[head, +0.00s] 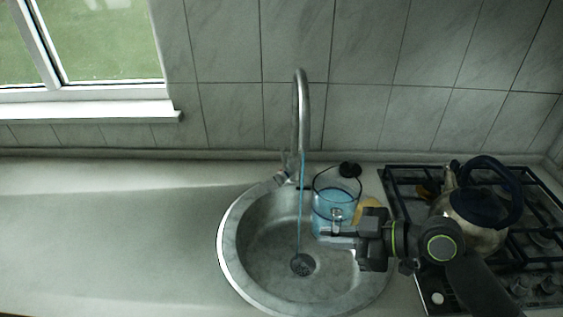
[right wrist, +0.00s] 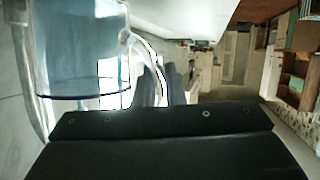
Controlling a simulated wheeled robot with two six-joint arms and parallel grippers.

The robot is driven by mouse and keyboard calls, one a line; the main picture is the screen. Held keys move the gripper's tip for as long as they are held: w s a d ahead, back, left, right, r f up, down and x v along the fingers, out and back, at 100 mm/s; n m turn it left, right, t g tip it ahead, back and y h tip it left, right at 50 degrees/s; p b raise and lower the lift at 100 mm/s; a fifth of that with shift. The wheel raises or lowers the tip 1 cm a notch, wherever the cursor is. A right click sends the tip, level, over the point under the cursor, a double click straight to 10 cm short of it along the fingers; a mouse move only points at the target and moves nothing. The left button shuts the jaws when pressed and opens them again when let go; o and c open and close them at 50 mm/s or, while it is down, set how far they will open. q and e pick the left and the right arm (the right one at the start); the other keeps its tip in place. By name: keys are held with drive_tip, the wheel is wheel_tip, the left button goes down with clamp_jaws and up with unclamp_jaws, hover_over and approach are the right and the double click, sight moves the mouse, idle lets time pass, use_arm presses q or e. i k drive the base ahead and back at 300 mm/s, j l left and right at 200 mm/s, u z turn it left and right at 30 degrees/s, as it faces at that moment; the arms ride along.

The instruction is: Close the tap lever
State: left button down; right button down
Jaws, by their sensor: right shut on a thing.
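The tap (head: 301,115) is a tall curved metal spout behind the round sink (head: 232,250). Its small lever (head: 283,177) appears at the base, on the left side; its exact position is hard to make out. A thin blue stream of water (head: 299,215) runs from the spout down to the drain. My right gripper (head: 332,234) is shut on the handle of a clear jug (head: 332,203) with bluish contents, at the sink's right side. In the right wrist view the jug (right wrist: 80,55) and its curved handle (right wrist: 152,62) show close up. My left gripper is out of view.
A metal kettle (head: 470,225) with a dark handle stands on the gas hob (head: 405,185) at the right. A yellowish object (head: 367,208) lies beside the sink, partly hidden by my gripper. The counter (head: 110,235) left of the sink is clear. A tiled wall (head: 360,60) rises behind.

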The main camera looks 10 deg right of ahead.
sight(284, 168)
drive_tip(key=z, duration=0.8)
drive_tip(key=k+j+z, duration=0.15)
drive_tip(key=z, duration=0.25)
drive_tip(key=k+z, duration=0.25)
drive_tip(key=z, duration=0.15)
